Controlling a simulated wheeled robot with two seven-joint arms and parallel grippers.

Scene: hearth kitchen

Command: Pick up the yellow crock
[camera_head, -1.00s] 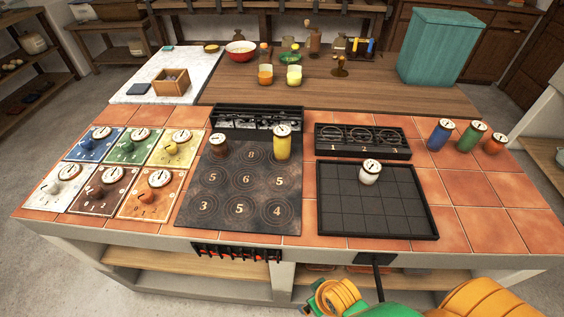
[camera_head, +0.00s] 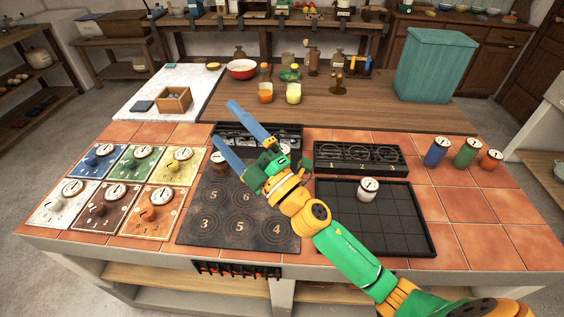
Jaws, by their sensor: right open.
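The yellow crock cannot be made out now; my right arm covers the part of the dark numbered board (camera_head: 205,232) where it stood. My right gripper (camera_head: 224,121) reaches over the board from the lower right, with its two blue fingers spread open. Nothing shows between the fingers. Their tips point to the upper left, toward the back of the board. My left gripper is not in view.
A brown crock (camera_head: 219,161) stands near the finger on the left. A white crock (camera_head: 368,188) stands on the black grid tray (camera_head: 400,225). Blue (camera_head: 435,151), green (camera_head: 466,152) and orange (camera_head: 490,160) crocks stand at right. A black rack (camera_head: 361,158) lies behind the tray.

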